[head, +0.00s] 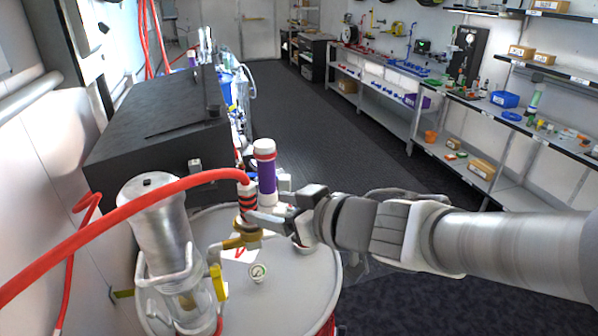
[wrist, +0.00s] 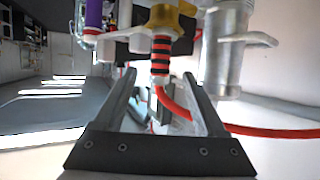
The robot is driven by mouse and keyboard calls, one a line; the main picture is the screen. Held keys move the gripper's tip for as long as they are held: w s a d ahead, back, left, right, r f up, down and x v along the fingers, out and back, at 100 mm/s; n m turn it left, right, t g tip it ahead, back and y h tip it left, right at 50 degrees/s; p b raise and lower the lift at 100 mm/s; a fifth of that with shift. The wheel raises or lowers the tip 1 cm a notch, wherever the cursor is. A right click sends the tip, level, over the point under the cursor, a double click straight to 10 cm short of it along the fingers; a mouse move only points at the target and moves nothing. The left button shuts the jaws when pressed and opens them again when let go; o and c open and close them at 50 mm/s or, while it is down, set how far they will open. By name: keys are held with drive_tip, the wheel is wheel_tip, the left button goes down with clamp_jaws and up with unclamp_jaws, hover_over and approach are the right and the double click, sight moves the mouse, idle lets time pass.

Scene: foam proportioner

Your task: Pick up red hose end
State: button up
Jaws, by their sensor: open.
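The red hose end (head: 247,196) with black bands sits upright on a brass fitting (head: 246,232) above the drum's lid. The red hose (head: 120,208) curves from it to the left. My gripper (head: 262,215) reaches in from the right, close beside the hose end. In the wrist view the gripper (wrist: 160,80) is open, with a finger on each side of the hose line. The banded hose end (wrist: 161,55) lies between and just beyond the fingertips. I cannot tell whether either finger touches it.
A purple and red cylinder (head: 265,172) stands just behind the hose end. A metal canister (head: 160,225) and a gauge (head: 258,272) are on the white drum lid (head: 300,290). A black cabinet (head: 160,125) stands behind. Shelves (head: 480,125) line the right wall; the aisle floor is clear.

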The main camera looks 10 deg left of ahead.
drive_tip(key=x, duration=0.3)
drive_tip(key=b+x, duration=0.1)
drive_tip(key=x, duration=0.3)
drive_tip(key=b+x, duration=0.1)
drive_tip(key=x, duration=0.3)
drive_tip(key=shift+w+a+r, duration=0.1)
drive_tip(key=shift+r, duration=0.15)
clamp_jaws()
